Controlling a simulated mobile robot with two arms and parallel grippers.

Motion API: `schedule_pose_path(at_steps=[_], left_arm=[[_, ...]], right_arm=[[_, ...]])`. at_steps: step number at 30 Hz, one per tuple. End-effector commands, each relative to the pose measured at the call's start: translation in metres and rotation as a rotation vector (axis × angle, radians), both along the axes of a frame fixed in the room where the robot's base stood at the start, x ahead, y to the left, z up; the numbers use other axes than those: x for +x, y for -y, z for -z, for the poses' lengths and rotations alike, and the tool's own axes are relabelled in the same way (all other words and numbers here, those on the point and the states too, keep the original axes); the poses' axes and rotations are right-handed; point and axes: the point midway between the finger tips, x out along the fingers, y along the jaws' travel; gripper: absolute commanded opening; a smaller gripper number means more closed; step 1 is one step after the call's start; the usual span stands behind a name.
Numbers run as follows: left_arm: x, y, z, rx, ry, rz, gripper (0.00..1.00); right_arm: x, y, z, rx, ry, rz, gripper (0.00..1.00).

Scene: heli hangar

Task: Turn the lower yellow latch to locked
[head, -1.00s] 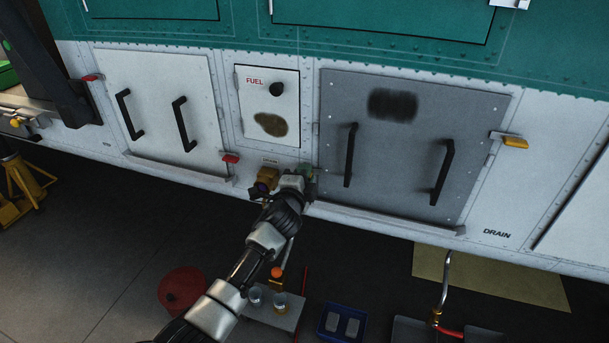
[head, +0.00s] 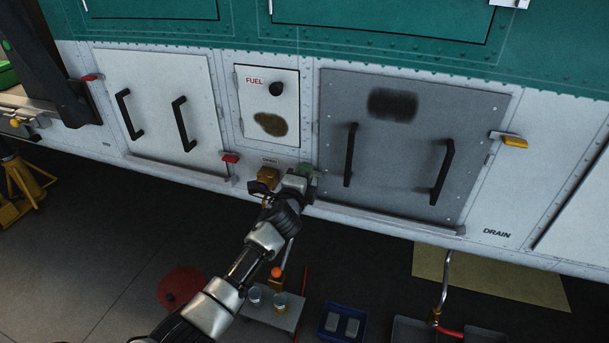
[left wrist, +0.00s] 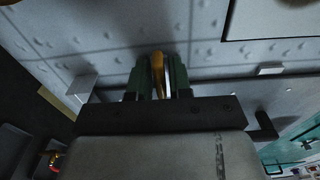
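The lower yellow latch shows in the left wrist view (left wrist: 157,75) as a narrow yellow bar between the green fingers. My left gripper (left wrist: 160,76) is closed around it, with a pale strip beside the bar. In the head view my left gripper (head: 309,172) is at the lower left corner of the grey panel (head: 400,150) and hides this latch, so its exact angle is not clear. Another yellow latch (head: 515,142) sits at the panel's right edge, higher up. My right gripper is in neither view.
Black handles (head: 350,155) stand out from the grey panel. A red latch (head: 230,157) is on the white panel to the left.

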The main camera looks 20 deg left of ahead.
Motion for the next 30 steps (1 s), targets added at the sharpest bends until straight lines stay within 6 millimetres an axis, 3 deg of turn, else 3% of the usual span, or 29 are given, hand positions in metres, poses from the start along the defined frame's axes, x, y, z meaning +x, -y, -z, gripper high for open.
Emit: schedule_pose_path(at_steps=[3, 14, 30], left_arm=[[0.0, 0.0, 0.001, 0.0, -0.002, 0.0, 0.36], [-0.006, -0.001, 0.0, 0.0, 0.0, 0.0, 0.36], [-0.095, -0.003, 0.002, 0.0, -0.003, 0.001, 0.36]], right_arm=[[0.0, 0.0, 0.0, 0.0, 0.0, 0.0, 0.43], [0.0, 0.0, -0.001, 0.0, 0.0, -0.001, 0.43], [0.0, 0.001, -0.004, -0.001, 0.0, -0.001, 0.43]])
